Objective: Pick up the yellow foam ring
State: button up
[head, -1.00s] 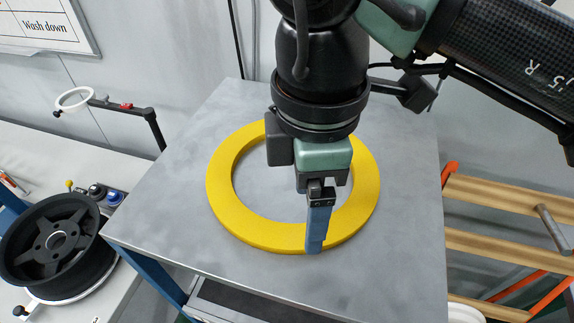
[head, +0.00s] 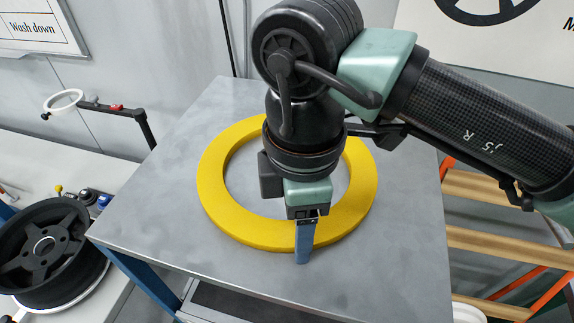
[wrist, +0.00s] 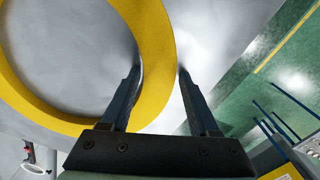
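The yellow foam ring (head: 212,190) lies flat on the grey metal table top (head: 400,285). My gripper (head: 303,256) is low over the ring's near side in the head view, its fingers pointing down. In the wrist view the ring (wrist: 150,30) fills the upper left, and my gripper (wrist: 159,72) is open. One finger is on the side of the ring's hole and the other outside its outer edge, with part of the band between them. I see no finger closed on the foam.
A black wheel (head: 48,250) lies on a white bench at the left, below a white hoop (head: 62,101) on a black arm. A wooden-slatted rack (head: 490,240) with orange posts stands right of the table. The table top around the ring is clear.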

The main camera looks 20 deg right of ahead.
grip_shut()
